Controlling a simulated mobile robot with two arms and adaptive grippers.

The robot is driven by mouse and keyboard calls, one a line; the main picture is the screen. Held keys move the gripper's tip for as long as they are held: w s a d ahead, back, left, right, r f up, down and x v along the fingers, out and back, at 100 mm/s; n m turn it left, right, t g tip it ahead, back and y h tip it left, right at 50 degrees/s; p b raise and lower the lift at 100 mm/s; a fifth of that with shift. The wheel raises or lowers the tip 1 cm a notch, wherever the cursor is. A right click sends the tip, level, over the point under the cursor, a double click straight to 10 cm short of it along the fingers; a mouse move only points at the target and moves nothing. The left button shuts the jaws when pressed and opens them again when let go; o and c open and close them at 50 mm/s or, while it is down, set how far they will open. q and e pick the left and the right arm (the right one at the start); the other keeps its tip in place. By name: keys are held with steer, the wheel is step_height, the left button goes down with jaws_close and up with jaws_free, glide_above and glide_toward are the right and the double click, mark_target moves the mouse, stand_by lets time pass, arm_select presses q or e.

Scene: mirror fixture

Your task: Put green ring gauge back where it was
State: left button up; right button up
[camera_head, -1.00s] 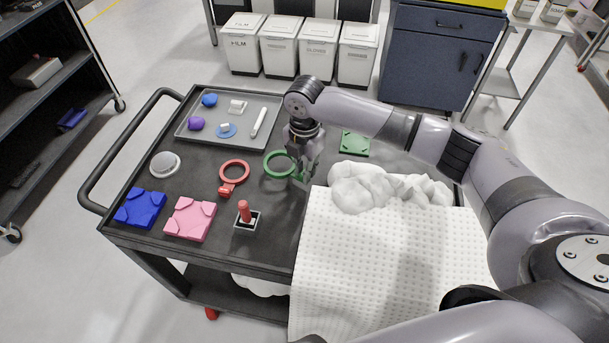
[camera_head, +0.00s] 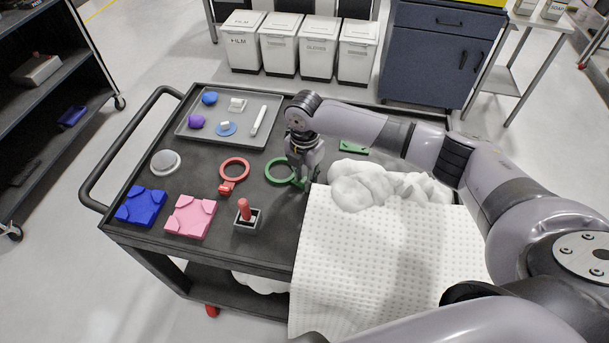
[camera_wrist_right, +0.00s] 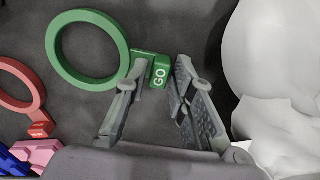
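The green ring gauge (camera_head: 273,178) lies flat on the black cart top, right of the red ring gauge (camera_head: 234,168). In the right wrist view the green ring gauge (camera_wrist_right: 58,67) has its ring at the upper left and its "GO" handle block toward my gripper. My right gripper (camera_head: 303,184) is low over the cart at that handle. In the right wrist view my right gripper (camera_wrist_right: 161,75) is open, its fingertips on either side of the "GO" block; firm contact cannot be told. My left gripper is not in view.
A grey tray (camera_head: 183,130), blue block (camera_head: 141,206), pink block (camera_head: 190,216) and red-handled piece (camera_head: 245,212) occupy the left.

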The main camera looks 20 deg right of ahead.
steer(key=shift+r, duration=0.1)
step_height(320, 180, up, 12)
steer(key=b, duration=0.2)
stand_by(1.4)
